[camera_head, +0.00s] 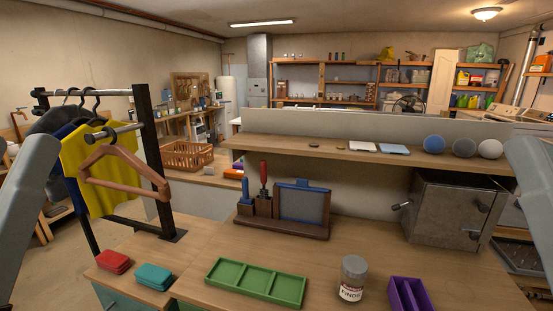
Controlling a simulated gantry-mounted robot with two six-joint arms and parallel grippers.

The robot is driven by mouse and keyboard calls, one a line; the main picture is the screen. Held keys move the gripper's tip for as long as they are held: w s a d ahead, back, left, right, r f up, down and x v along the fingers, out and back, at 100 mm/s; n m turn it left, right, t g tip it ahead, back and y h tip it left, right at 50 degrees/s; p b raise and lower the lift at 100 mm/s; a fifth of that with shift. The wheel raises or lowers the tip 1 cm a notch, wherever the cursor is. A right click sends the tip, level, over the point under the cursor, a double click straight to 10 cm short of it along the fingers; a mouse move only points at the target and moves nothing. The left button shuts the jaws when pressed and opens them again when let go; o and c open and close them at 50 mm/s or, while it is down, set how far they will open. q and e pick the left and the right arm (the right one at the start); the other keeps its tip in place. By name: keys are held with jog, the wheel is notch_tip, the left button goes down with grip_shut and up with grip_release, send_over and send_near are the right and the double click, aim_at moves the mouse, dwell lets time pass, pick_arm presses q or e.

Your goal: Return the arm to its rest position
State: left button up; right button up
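A grey link of my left arm (32,190) shows at the left edge of the head view. A grey link of my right arm (535,170) shows at the right edge. Neither gripper is in the picture, so I cannot see whether they are open or shut. No arm reaches over the middle of the workbench (205,250).
A rack (150,150) with shirts and a wooden hanger (120,185) stands left. Red (114,262) and teal (153,276) blocks, a green tray (256,283), a jar (353,278) and a purple holder (409,295) lie in front. A metal box (440,210) stands right.

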notch_tip(320, 180, up, 30)
jog(key=p, duration=2.6)
jog(key=shift+f+p, duration=0.2)
jog(key=shift+p, duration=0.15)
notch_tip(320, 180, down, 61)
jog(key=b, duration=6)
jog(key=shift+r+b, duration=0.2)
jog(key=shift+b, duration=0.15)
